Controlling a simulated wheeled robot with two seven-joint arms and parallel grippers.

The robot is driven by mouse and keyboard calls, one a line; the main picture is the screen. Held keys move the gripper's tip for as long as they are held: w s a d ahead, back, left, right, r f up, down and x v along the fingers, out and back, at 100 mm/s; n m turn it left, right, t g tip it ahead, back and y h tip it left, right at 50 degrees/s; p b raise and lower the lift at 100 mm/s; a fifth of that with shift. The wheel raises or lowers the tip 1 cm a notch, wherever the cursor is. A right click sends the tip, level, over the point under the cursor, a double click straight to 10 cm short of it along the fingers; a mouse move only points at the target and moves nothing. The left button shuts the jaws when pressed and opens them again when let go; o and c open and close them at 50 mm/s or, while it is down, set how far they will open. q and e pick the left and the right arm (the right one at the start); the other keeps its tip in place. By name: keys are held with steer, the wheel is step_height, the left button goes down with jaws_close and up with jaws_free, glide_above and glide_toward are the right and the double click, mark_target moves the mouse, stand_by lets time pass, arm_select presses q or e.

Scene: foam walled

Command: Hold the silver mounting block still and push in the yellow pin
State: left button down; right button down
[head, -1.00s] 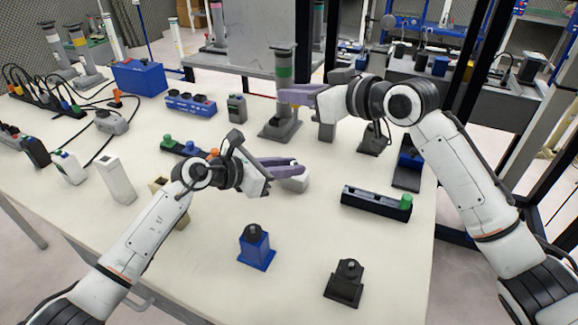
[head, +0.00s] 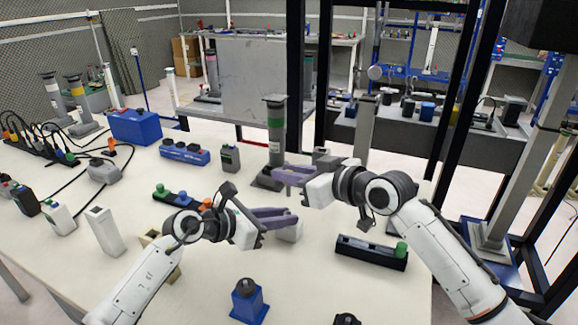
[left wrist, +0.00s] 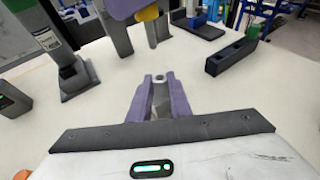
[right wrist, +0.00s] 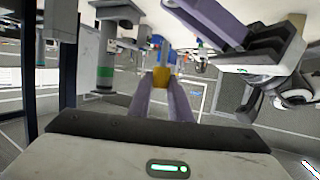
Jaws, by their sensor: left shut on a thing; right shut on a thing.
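The silver mounting block (head: 291,232) stands on the table in the head view, beside the fingers of my left gripper (head: 294,217), which is shut on it. In the left wrist view the block (left wrist: 160,98) sits between the purple fingers, with a round hole in its top. My right gripper (head: 280,176) is above and behind the block, apart from it. In the right wrist view it is shut on the yellow pin (right wrist: 161,77). The pin (left wrist: 148,13) also shows at the top of the left wrist view, above the table. The head view does not clearly show the pin.
A grey post with a green band (head: 275,140) stands close behind my right gripper. A black rail with a green knob (head: 370,252) lies to the right. A blue block (head: 248,301) stands in front. A rail with green and orange knobs (head: 180,198) lies left.

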mark_target(289, 191)
steer(key=shift+f, duration=1.95)
steer(key=shift+f, duration=0.1)
steer(key=shift+f, duration=0.3)
steer(key=shift+f, duration=1.85)
arm_select(q)
steer(key=shift+r, duration=0.1)
arm_select(e)
steer(key=c, duration=1.6)
jaws_free()
steer(key=shift+s, duration=0.1)
steer(key=shift+o, duration=0.2)
steer(key=shift+s+a+f, duration=0.1)
steer(key=shift+a+f, duration=0.05)
steer(key=shift+s+a, duration=0.1)
steer(key=w+r+v, duration=0.1)
steer(key=v, duration=1.1)
steer(key=shift+s+d, duration=0.15)
steer(key=shift+d, duration=0.2)
